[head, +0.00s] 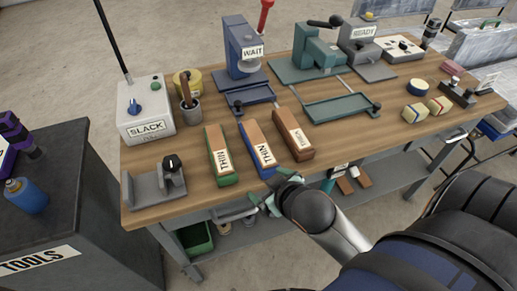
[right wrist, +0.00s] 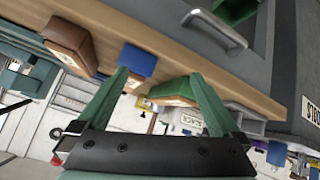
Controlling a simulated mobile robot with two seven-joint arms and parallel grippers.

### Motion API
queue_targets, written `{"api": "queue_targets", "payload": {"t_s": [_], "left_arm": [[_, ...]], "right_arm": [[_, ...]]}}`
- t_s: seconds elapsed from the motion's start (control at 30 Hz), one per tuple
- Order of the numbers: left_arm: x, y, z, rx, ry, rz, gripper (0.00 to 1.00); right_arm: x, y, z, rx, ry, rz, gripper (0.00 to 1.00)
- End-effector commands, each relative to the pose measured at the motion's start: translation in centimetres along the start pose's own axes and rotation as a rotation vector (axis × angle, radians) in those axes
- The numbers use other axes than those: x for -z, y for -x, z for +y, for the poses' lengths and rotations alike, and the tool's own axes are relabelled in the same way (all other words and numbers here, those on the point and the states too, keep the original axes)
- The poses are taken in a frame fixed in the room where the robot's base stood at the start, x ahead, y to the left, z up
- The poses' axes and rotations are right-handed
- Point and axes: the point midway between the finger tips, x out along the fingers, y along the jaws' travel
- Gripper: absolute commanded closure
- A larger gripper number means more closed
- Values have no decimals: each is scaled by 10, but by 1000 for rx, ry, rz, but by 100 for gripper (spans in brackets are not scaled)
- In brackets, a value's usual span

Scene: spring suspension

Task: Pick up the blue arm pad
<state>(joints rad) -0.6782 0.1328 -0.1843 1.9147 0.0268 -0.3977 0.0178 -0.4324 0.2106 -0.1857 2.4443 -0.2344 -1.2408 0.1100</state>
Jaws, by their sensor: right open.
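The blue arm pad (head: 258,150) lies on the table between a green pad and a brown pad. It has blue sides, a brown top and a THIN label. Its near end (right wrist: 138,63) shows close to one fingertip in the right wrist view. My right gripper (head: 270,190) is at the table's front edge, just off that near end. Its green fingers (right wrist: 160,76) are spread, with nothing held between them. My left gripper is not in view.
The green pad (head: 220,155) and brown pad (head: 293,136) flank the blue one closely. A grey bracket (head: 152,187), a SLACK box (head: 146,110) and a blue WAIT press (head: 242,48) stand around. A grey drawer handle (right wrist: 215,28) is near the gripper.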

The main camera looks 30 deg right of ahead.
Motion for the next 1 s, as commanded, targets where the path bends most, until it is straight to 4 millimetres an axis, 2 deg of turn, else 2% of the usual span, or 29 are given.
{"api": "queue_targets", "payload": {"t_s": [0.03,0.2,0.27,0.37,0.47,0.5,0.6,0.7,0.8,0.9,1.0], "left_arm": [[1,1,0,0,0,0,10],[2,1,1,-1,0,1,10],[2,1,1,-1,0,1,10],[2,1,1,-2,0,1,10],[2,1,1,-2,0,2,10],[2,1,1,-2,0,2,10],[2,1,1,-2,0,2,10],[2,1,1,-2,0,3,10],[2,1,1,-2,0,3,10],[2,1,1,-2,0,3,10],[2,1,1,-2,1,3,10]], "right_arm": [[18,-1,5,-24,14,64,0],[78,3,18,-95,58,295,0],[103,8,22,-121,83,395,0],[152,26,24,-161,144,601,0],[208,58,16,-189,247,865,0],[229,75,9,-193,306,982,0],[268,121,-22,-175,492,1267,0],[281,159,-63,-119,728,1505,0],[272,179,-106,-30,1014,1674,0],[245,176,-141,86,1345,1752,0],[211,151,-157,215,1700,1712,0]]}}
